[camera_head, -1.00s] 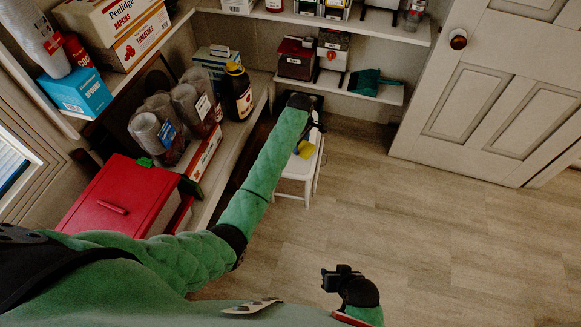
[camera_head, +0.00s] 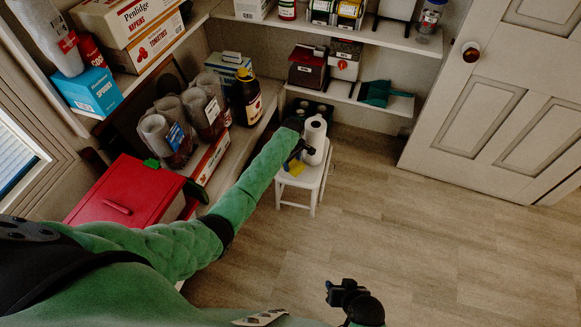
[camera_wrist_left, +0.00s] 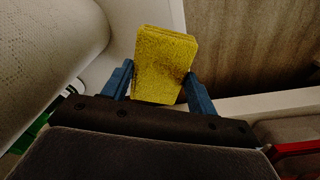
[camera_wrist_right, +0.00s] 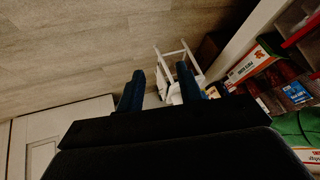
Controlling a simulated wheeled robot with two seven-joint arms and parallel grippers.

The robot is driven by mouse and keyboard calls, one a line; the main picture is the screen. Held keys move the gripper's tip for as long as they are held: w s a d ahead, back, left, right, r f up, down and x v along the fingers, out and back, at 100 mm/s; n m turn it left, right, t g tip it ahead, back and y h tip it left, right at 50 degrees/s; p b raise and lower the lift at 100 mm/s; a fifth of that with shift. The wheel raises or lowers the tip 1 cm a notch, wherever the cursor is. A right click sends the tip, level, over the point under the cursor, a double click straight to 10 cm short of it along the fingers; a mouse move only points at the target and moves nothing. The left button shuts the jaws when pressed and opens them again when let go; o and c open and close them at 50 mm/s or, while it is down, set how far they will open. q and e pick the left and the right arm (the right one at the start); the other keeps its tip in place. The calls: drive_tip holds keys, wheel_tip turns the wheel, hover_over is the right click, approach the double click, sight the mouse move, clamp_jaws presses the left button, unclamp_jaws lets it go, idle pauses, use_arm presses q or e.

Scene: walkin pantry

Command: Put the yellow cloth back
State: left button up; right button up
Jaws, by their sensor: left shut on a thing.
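The yellow cloth (camera_head: 296,168) is a small folded pad at the white stool (camera_head: 312,178). My left gripper (camera_head: 294,160) is at the stool top and shut on the cloth. In the left wrist view the cloth (camera_wrist_left: 163,62) stands between the two blue fingers (camera_wrist_left: 160,88), which touch its sides. Whether the cloth touches the stool top is unclear. A white paper towel roll (camera_head: 314,138) stands upright on the stool, close beside the gripper. My right gripper (camera_head: 345,292) is low over the floor, open and empty.
Shelves at left hold a red box (camera_head: 125,195), stacked cups (camera_head: 160,135) and a dark bottle (camera_head: 247,98). A back shelf (camera_head: 345,95) runs above and behind the stool. The floor (camera_head: 400,230) to the right is clear. A white door (camera_head: 490,105) stands at right.

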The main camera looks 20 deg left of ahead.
sight(290, 165)
use_arm(q)
drive_tip(key=shift+w+a+f, duration=0.3)
drive_tip(key=shift+a+f, duration=0.05)
drive_tip(key=shift+a, duration=0.1)
wheel_tip(290, 165, down, 3)
drive_tip(key=shift+r, duration=0.1)
drive_tip(key=shift+f, duration=0.55)
use_arm(e)
wheel_tip(290, 165, down, 2)
drive_tip(key=shift+s+f, duration=0.1)
use_arm(q)
drive_tip(key=shift+f, duration=0.15)
drive_tip(key=o, duration=0.9)
